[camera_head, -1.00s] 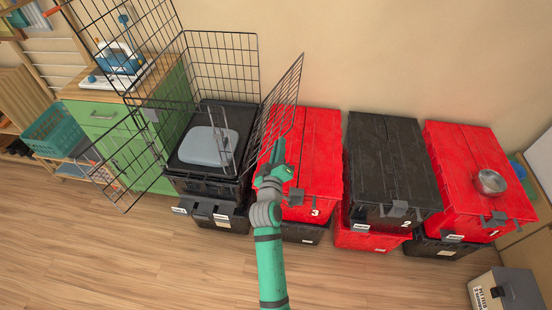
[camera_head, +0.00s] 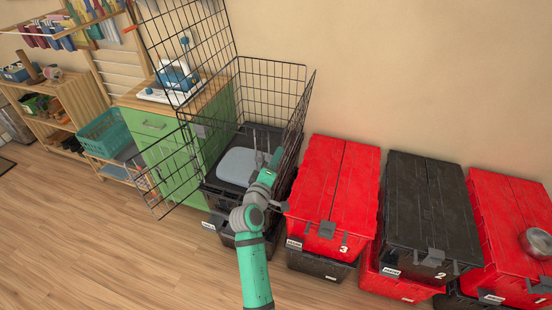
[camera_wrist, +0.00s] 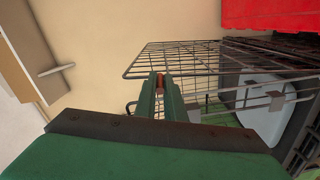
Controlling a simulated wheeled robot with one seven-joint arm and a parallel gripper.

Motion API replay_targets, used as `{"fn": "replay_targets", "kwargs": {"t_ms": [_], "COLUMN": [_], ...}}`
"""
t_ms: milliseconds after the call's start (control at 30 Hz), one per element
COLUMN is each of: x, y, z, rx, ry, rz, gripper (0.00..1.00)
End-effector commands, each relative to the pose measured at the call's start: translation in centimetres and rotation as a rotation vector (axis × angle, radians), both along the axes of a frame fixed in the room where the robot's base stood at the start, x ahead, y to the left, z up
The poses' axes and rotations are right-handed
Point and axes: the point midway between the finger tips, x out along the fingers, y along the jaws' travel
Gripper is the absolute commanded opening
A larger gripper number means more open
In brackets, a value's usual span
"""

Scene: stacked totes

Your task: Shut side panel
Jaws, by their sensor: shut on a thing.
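A black wire crate stands on stacked black totes, with its back panel (camera_head: 270,92) against the wall. Its right side panel (camera_head: 299,118) stands upright near the crate's right edge; whether it is fully flush I cannot tell. My gripper (camera_head: 274,160) is at this panel's near end. In the wrist view, the fingers (camera_wrist: 160,84) are closed together at the panel's wire edge (camera_wrist: 140,62), shut on it; the exact grip spot is partly hidden. A grey-blue pad (camera_head: 238,164) lies inside the crate. It also shows in the wrist view (camera_wrist: 262,108).
Another wire panel (camera_head: 172,172) stands open at the left, and a top panel (camera_head: 185,40) is raised. Red tote 3 (camera_head: 335,190) stands close to the right of my arm, with black tote 2 (camera_head: 428,205) beyond. A green cabinet (camera_head: 160,128) is left. The floor in front is clear.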

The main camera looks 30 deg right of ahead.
Motion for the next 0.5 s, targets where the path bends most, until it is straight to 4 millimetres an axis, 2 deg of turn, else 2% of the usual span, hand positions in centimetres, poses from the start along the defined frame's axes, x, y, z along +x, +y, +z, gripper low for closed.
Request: {"fn": "replay_targets", "kwargs": {"t_ms": [300, 333, 367, 400, 500], "x": [-0.10, -0.10, -0.10, -0.09, -0.05], "y": [-0.33, -0.33, -0.33, -0.29, -0.20], "z": [0.26, 0.25, 0.24, 0.21, 0.14], "rx": [-0.002, -0.002, -0.002, -0.001, -0.001], "ry": [-0.004, -0.004, -0.004, -0.004, -0.003], "rz": [-0.004, -0.004, -0.004, -0.003, -0.002], "gripper": [0.00, 0.16, 0.24, 0.28, 0.28]}}
